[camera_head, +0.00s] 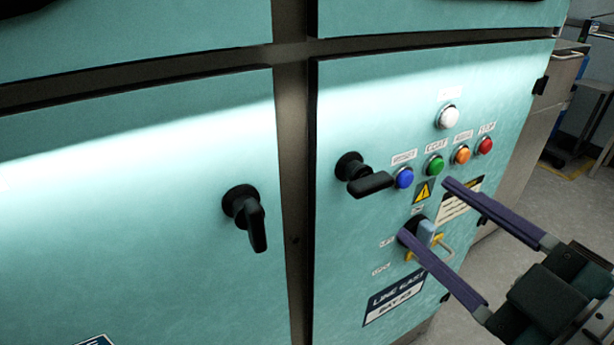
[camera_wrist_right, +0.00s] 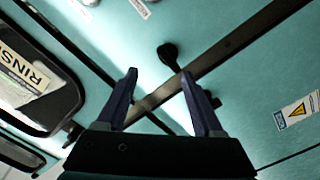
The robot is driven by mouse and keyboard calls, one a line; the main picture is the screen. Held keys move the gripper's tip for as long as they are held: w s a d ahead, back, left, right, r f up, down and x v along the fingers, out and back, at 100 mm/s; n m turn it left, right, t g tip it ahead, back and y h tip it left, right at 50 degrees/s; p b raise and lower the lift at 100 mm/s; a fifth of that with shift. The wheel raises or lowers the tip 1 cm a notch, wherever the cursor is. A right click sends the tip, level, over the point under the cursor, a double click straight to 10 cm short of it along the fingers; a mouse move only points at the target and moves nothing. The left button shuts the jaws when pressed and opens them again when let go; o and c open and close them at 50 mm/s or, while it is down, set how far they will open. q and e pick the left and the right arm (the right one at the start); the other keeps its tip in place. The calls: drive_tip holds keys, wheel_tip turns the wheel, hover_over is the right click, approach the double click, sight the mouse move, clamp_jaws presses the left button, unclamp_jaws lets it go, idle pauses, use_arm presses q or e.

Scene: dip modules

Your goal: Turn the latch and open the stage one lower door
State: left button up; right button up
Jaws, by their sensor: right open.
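Two teal lower doors stand side by side in the head view, a left door (camera_head: 130,230) and a right door (camera_head: 350,245). Both look shut. The left door's black latch handle (camera_head: 256,225) points down. The right door's black latch handle (camera_head: 371,184) lies nearly level, pointing right. I cannot tell which door is stage one. My right gripper (camera_head: 425,208) is open and empty, with purple fingers in front of the right door's panel. The right wrist view shows its fingers (camera_wrist_right: 158,74) apart, with a black latch (camera_wrist_right: 169,56) beyond them. My left gripper is out of view.
The right door carries blue (camera_head: 403,177), green (camera_head: 435,165), orange and red buttons, a white lamp (camera_head: 449,117) and a rotary switch (camera_head: 426,232). A dark post (camera_head: 295,200) separates the doors. Open floor lies at right.

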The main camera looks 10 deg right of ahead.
sight(371, 187)
drive_tip(key=shift+n+y, duration=0.3)
drive_tip(key=x, duration=0.3)
drive_tip(key=f+x, duration=0.1)
drive_tip(key=x, duration=0.6)
drive_tip(key=shift+s+a+f+b, duration=0.1)
drive_tip(key=shift+a+f+b, duration=0.1)
drive_tip(key=shift+a+b, duration=0.2)
drive_tip(key=shift+c, duration=0.3)
clamp_jaws()
drive_tip(key=shift+f, duration=0.1)
drive_tip(key=shift+d+f, duration=0.1)
drive_tip(key=shift+f, duration=0.05)
